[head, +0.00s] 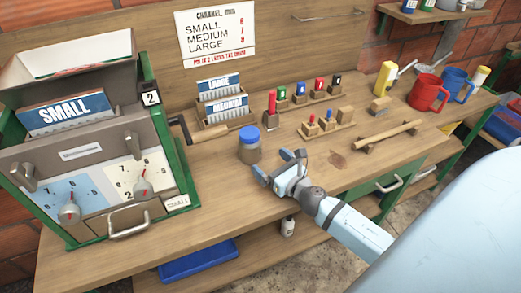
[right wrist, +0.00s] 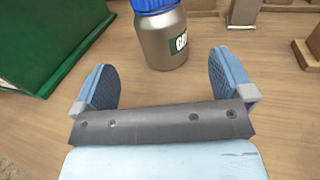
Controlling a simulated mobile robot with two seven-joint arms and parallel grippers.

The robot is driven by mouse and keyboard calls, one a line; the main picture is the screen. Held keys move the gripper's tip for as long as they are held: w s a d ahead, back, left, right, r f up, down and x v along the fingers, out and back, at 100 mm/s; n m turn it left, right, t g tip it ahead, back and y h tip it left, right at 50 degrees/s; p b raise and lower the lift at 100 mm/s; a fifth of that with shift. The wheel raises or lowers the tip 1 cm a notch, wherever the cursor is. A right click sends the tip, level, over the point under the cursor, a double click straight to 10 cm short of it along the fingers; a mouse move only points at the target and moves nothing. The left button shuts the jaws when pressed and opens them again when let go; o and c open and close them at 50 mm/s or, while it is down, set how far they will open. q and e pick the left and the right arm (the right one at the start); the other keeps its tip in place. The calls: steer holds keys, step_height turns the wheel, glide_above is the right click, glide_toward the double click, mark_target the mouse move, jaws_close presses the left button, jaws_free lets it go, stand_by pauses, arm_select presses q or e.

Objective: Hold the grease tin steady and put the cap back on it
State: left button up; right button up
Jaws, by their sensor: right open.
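The grease tin (head: 249,154) is a small grey-brown jar standing upright on the wooden bench. A blue cap (head: 248,134) sits on its top; I cannot tell whether it is screwed down. In the right wrist view the metallic tin (right wrist: 160,42) shows part of a dark green label, and the blue cap (right wrist: 155,5) is cut by the top edge. My right gripper (head: 277,163) is open and empty, just to the near right of the tin. Its fingers (right wrist: 162,78) point toward the tin, which stands just beyond them, apart from both. My left gripper is not in view.
A green-framed machine (head: 110,150) with dials and a "SMALL" card stands left. A card holder (head: 222,105), stamps (head: 300,98) and a wooden bar on rests (head: 388,137) are behind and right. Red (head: 428,92) and blue mugs stand far right. Bench left of the tin is clear.

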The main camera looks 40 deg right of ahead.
steer(key=shift+s, duration=1)
